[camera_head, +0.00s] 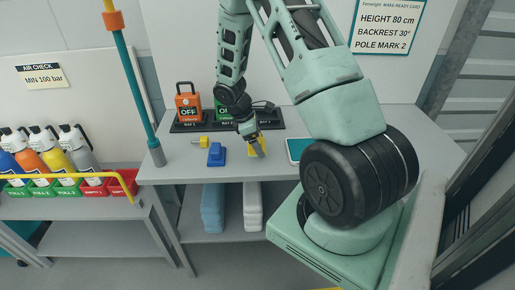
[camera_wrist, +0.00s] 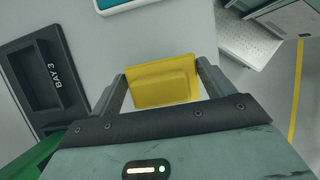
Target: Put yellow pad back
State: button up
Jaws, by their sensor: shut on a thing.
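The yellow pad (camera_wrist: 162,82) is a flat block with a raised middle, held between the two fingers of my gripper (camera_wrist: 163,88) in the wrist view. In the head view, my gripper (camera_head: 255,142) points down over the grey bench, with the yellow pad (camera_head: 257,149) at its tips. I cannot tell whether the pad touches the bench. A black rack (camera_head: 190,126) stands behind, with an orange OFF block (camera_head: 188,103) and a green block (camera_head: 222,108) in its bays. The BAY 3 recess (camera_wrist: 42,75) looks empty in the wrist view.
A blue pad (camera_head: 216,155) and a small yellow piece (camera_head: 201,142) lie on the bench (camera_head: 180,172) left of my gripper. A white-and-teal tablet (camera_head: 297,148) lies to the right. Bottles (camera_head: 78,150) stand farther left.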

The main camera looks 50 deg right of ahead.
jog(key=shift+f, duration=1.7)
jog(key=shift+f, duration=0.1)
jog(key=o, duration=1)
jog(key=shift+c, duration=0.2)
jog(key=v, duration=1.2)
jog(key=a+r+t, duration=0.1)
jog(key=a+r, duration=0.3)
jog(key=a, duration=0.9)
jog(key=s+a+r+t+y, duration=0.1)
jog(key=s+a+r, duration=0.3)
jog(key=a, duration=0.5)
jog(key=s+a+r+t+y, duration=0.1)
jog(key=s+a+r+y, duration=0.1)
jog(key=s+a, duration=0.6)
jog(key=s+a+r, duration=0.1)
jog(key=s+a, duration=0.6)
jog(key=s, duration=0.1)
jog(key=shift+s+a+y+b, duration=0.25)
jog(key=shift+a+y+b, duration=0.1)
jog(key=shift+b, duration=0.1)
